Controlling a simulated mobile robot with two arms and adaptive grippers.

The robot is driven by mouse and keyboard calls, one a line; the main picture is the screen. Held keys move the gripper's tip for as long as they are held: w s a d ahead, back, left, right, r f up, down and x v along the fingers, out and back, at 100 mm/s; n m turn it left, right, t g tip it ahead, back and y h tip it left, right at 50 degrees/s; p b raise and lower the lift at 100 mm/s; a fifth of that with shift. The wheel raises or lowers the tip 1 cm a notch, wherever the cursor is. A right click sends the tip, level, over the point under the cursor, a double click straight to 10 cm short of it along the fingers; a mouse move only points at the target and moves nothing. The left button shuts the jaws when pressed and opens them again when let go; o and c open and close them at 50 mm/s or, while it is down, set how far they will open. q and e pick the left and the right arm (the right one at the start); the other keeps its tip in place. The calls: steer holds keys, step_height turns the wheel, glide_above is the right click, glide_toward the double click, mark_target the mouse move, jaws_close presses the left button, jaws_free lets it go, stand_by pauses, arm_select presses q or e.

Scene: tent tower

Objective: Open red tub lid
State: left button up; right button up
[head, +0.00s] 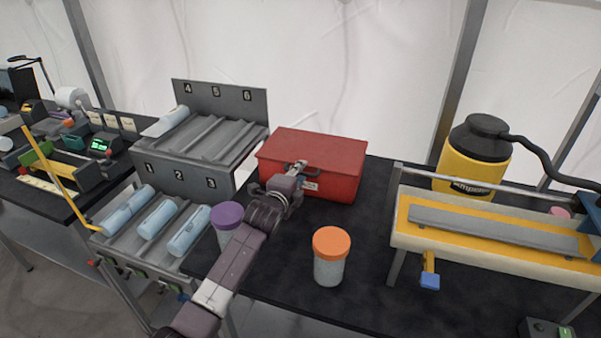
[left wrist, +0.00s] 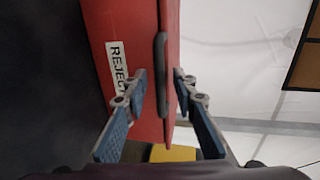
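The red tub (head: 335,180) stands on the black table with its red lid (head: 320,145) down. A dark handle (left wrist: 161,75) sticks out from its front at the lid seam. A white REJECT label (left wrist: 118,68) is on the front below the handle. My left gripper (head: 300,173) is at the tub's front and hides part of the handle in the head view. In the left wrist view its two blue-padded fingers (left wrist: 158,88) are spread, with the handle's line between them. Contact with the handle cannot be told. My right gripper is not in view.
A purple-lidded jar (head: 227,216) stands close beside my left arm, and an orange-lidded jar (head: 330,258) stands in front of the tub. A grey numbered rack (head: 190,180) is left. A yellow container (head: 475,160) and a yellow-topped bench device (head: 490,230) are right.

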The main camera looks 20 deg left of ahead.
arm_select(q)
steer(key=shift+w, duration=0.1)
jaws_close()
stand_by(0.5)
